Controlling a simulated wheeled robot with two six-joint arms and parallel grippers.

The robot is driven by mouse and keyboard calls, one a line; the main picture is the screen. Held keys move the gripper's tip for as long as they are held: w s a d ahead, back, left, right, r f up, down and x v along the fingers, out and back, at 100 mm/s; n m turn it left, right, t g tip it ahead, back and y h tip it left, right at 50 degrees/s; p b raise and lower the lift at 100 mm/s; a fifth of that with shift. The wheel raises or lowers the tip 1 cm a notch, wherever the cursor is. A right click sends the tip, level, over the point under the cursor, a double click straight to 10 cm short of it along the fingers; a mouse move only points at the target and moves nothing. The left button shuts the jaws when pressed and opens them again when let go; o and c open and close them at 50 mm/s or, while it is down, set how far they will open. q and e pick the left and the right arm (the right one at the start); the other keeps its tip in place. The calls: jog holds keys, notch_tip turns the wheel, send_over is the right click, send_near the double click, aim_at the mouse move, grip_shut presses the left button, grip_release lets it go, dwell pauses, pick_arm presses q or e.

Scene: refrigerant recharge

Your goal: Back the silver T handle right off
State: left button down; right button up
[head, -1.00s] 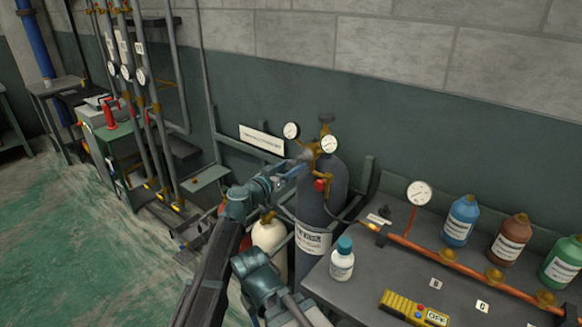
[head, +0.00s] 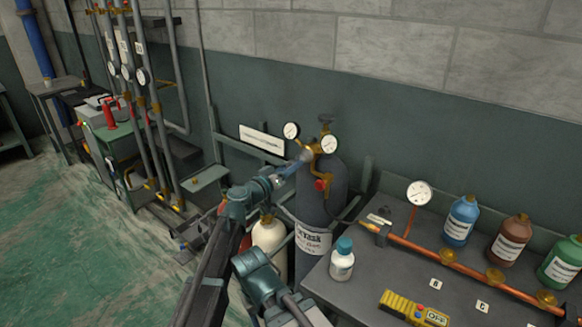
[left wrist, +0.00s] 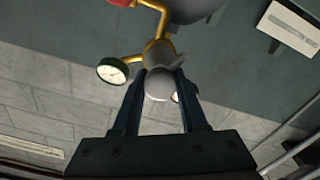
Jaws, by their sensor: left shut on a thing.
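The silver T handle (head: 306,156) is on the front of the brass regulator (head: 317,150), which is fitted at the top of a dark grey cylinder (head: 322,195). My left gripper (head: 297,163) reaches it from the left and is shut on it. In the left wrist view the rounded silver handle (left wrist: 158,86) sits between the two fingers (left wrist: 157,78), with the brass regulator body (left wrist: 158,52) just behind it. The fingers hide part of the handle, and its crossbar does not show clearly. My right gripper is not in view.
Two round gauges, the left (head: 291,130) and right (head: 329,144), flank the regulator closely. A red knob (head: 321,185) and hose hang below. A cream cylinder (head: 268,235) stands below my left arm. The bench (head: 365,270) at right holds bottles, a copper manifold and a yellow meter.

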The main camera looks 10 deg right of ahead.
pick_arm(q)
jog(key=n, duration=0.6)
jog(key=shift+s+n, duration=0.1)
jog(key=shift+n, duration=0.2)
jog(key=n, duration=1.2)
jog(key=shift+n, duration=0.3)
jog(key=n, duration=0.4)
jog(key=shift+n, duration=0.4)
jog(key=shift+r+n, duration=0.1)
jog(key=shift+n, duration=0.3)
jog(key=shift+c, duration=2.2)
grip_release()
jog(key=v, duration=1.3)
jog(key=shift+s+a, duration=0.2)
jog(key=shift+a, duration=0.1)
